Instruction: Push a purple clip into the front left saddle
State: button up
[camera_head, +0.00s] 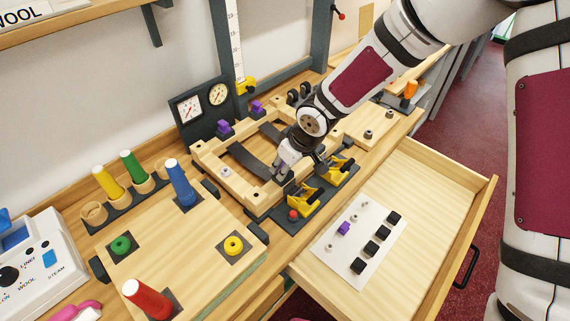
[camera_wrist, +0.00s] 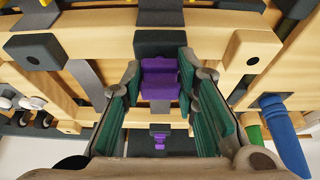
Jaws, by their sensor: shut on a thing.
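A purple clip (camera_wrist: 160,80) sits between the green-padded fingers of my gripper (camera_wrist: 160,92) in the wrist view, and the gripper is shut on it. A dark saddle (camera_wrist: 160,42) on a wooden beam is directly beyond the clip; I cannot tell whether they touch. In the head view my gripper (camera_head: 280,170) is low at the front beam of the wooden frame (camera_head: 208,163), and its held clip is mostly hidden. Two other purple clips, one on the left (camera_head: 223,127) and one on the right (camera_head: 256,107), sit on dark saddles along the back beam.
Yellow toggle clamps (camera_head: 303,197) stand close in front of the frame. An open drawer (camera_head: 420,205) holds a white card (camera_head: 325,247) with a spare purple clip (camera_head: 344,228) and dark blocks. A board with coloured spools, including a blue one (camera_head: 181,182), lies left; gauges (camera_head: 203,104) stand behind.

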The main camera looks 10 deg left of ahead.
jog(key=shift+f, duration=0.25)
dwell(0.6)
jog(key=o, duration=1.2)
jog(key=shift+r+p, duration=1.1)
jog(key=shift+r, duration=1.95)
